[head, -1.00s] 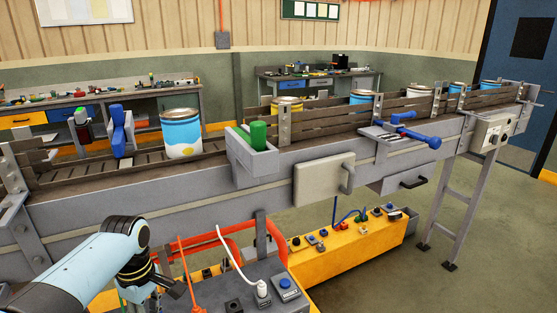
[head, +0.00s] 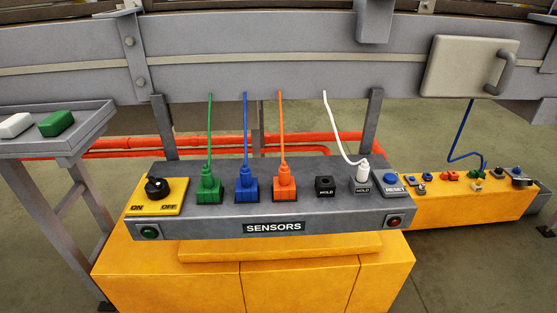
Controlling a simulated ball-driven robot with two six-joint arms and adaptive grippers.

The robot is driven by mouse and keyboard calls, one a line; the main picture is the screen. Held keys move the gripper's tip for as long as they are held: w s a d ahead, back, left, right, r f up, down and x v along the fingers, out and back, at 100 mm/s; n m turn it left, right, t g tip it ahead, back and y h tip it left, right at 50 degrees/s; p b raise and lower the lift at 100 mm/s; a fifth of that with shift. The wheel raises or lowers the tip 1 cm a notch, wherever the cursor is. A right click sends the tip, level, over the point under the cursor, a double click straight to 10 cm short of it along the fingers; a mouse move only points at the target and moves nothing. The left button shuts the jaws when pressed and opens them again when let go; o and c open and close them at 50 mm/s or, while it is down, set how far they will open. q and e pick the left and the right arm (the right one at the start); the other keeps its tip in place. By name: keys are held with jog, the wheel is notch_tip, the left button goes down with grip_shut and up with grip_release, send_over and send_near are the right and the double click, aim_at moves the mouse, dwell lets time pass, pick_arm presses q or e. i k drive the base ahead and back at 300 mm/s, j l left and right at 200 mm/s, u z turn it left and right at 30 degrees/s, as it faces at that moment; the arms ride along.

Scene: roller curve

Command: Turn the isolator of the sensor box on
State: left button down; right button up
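The sensor box (head: 330,228) is a grey panel labelled SENSORS on a yellow base, in the middle of the head view. Its isolator is a black rotary knob (head: 157,187) on a yellow plate (head: 142,196) at the box's left end. ON is printed at the plate's lower left and OFF at its lower right. I cannot tell clearly which mark the knob points to. A green lamp (head: 149,232) sits at the front left and a red lamp (head: 394,221) at the front right; neither looks clearly lit. Neither of my grippers is in view.
Green (head: 208,187), blue (head: 246,187) and orange (head: 284,184) plugs with upright cords stand right of the isolator. A white plug (head: 363,173) sits in a HOLD socket beside a blue RESET button (head: 391,180). The grey conveyor frame (head: 250,80) runs behind and above.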

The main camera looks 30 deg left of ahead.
aim_at(155, 189)
jog(key=k+j+u, duration=0.1)
jog(key=u, duration=1.45)
